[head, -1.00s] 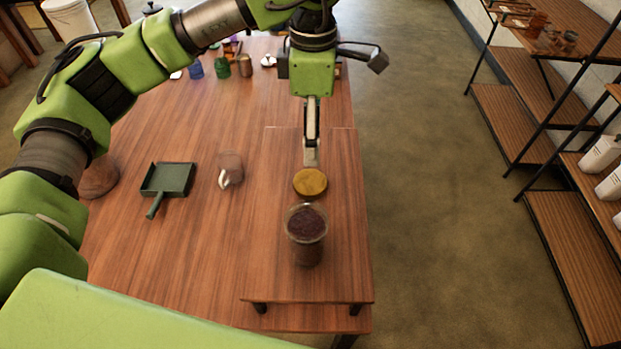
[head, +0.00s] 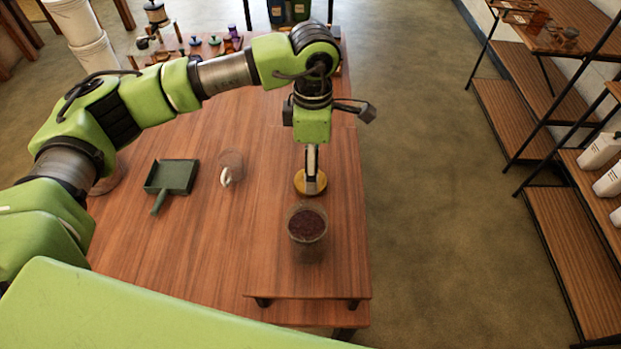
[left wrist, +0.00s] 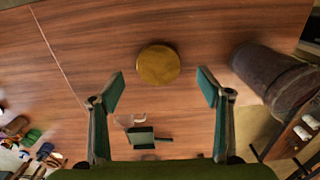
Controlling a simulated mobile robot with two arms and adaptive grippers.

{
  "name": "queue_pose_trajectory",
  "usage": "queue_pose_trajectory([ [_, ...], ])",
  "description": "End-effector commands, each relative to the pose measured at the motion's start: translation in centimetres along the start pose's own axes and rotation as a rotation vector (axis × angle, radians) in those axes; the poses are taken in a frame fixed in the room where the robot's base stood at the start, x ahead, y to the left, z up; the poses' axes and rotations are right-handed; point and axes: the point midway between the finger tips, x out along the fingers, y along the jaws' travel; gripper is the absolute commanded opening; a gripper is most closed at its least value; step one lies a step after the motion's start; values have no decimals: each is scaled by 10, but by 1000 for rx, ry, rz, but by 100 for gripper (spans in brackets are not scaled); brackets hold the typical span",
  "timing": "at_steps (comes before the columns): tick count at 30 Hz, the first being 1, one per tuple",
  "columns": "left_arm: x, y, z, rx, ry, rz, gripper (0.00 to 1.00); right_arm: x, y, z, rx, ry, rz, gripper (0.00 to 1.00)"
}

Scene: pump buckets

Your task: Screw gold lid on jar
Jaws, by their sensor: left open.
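In the left wrist view the jar (left wrist: 275,78) is at the right. My left gripper (head: 312,190) is above the lid, pointing down. Its fingers (left wrist: 160,88) are open and apart, with nothing between them. My right gripper is not in view.
A dark green dustpan (head: 172,178) and a clear cup (head: 230,168) with a white handle sit left of the board. Several small bottles (head: 212,45) stand at the table's far end. A shelf unit (head: 530,130) stands right, across open floor.

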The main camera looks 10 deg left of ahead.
Motion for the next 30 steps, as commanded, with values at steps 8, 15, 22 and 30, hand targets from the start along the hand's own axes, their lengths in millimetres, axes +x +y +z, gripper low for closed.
queue_pose_trajectory([
  [8,38,2,-4,-1,2,-4,70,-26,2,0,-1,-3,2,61],
  [15,48,3,-4,0,1,-1,70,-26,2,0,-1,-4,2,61],
  [22,47,3,-4,0,1,-1,65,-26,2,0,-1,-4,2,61],
  [30,47,3,-4,0,1,-1,40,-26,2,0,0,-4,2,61],
])
